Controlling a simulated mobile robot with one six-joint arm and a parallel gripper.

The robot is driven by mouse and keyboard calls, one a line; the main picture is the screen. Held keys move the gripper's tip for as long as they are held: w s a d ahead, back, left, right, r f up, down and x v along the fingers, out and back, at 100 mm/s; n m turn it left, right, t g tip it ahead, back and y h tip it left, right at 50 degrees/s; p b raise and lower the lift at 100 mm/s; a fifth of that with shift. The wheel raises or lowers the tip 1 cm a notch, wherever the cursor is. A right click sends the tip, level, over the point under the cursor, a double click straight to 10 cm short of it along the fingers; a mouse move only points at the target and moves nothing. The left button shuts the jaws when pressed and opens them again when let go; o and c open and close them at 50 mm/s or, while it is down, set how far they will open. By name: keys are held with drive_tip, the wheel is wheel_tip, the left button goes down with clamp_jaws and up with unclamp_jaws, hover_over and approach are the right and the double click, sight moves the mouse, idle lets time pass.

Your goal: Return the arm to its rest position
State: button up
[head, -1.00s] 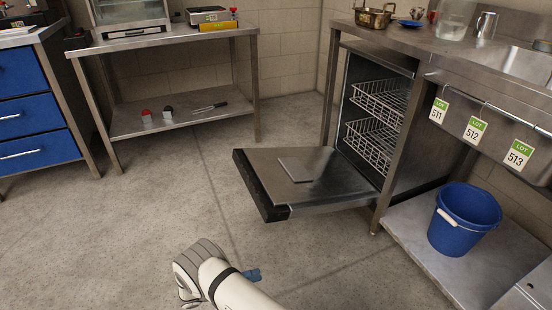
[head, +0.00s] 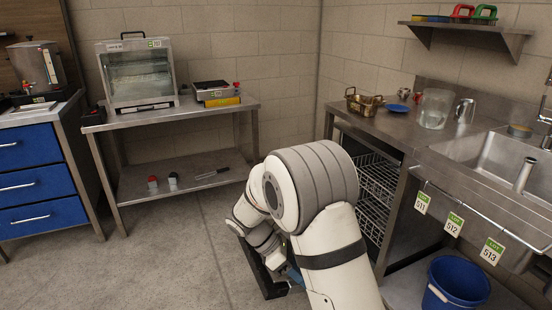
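My white and grey arm (head: 325,215) stands raised and folded in the lower middle of the head view. Its big grey elbow joint covers much of the dishwasher front. The lower wrist links hang left of it, in front of the dishwasher door.
A steel table (head: 180,113) with a glass cabinet (head: 138,72) stands back left. The sink counter (head: 405,135) runs along the right, with a blue bucket (head: 455,285) below it. Blue drawers (head: 30,180) stand far left. The floor (head: 160,260) at left is clear.

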drive_tip(key=s+d+r+m+t+y+p, duration=0.2)
drive_tip(key=s+r+m+p, duration=0.3)
drive_tip(key=r, duration=0.5)
drive_tip(key=s+d+r+m+t+y+p, duration=0.1)
drive_tip(key=s+d+r+m+y+p, duration=0.3)
drive_tip(key=r, duration=0.7)
drive_tip(key=s+d+r+m+t+y+p, duration=0.2)
drive_tip(key=s+r+m+p, duration=0.6)
drive_tip(key=s+r+m, duration=0.1)
drive_tip(key=shift+d+r+m+t+y, duration=0.3)
drive_tip(key=shift+d+r+m+y, duration=0.15)
drive_tip(key=shift+r, duration=0.4)
